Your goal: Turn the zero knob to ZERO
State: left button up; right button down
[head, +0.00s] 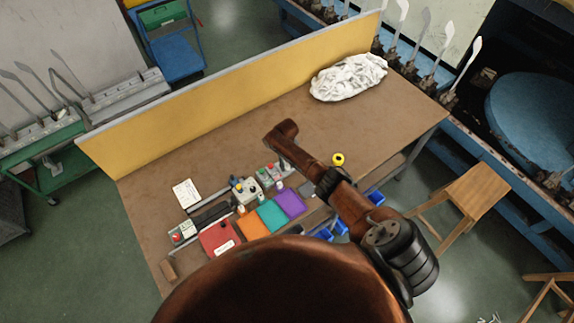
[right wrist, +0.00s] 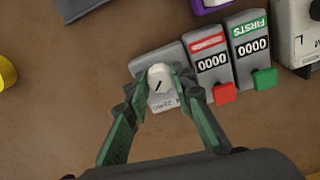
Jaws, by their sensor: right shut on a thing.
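The zero knob (right wrist: 159,77) is a white round knob with a dark pointer line, on a small grey box (right wrist: 143,60) in the right wrist view. Small lettering on the box edge below the knob seems to include ZERO, but it is partly covered. The pointer line slants toward the lower left of that view; I cannot tell exactly which mark it meets. My right gripper (right wrist: 161,80) is shut on the knob, one green finger on each side. In the head view my right arm reaches over the table and hides the knob. My left gripper is out of view.
Two grey counters, one with a red label (right wrist: 211,64) and one marked FIRSTS (right wrist: 250,48), stand close beside the knob box. A yellow roll (head: 338,159) lies nearby. Coloured pads, including a purple one (head: 289,203), line the table's front. A white cloth heap (head: 348,77) lies at the back.

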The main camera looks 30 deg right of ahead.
aim_at(287, 166)
jog(key=shift+w+d+r, duration=0.1)
jog(key=shift+w, duration=0.05)
jog(key=c, duration=1.7)
grip_release()
jog(key=shift+o, duration=0.2)
notch_tip(287, 166, up, 12)
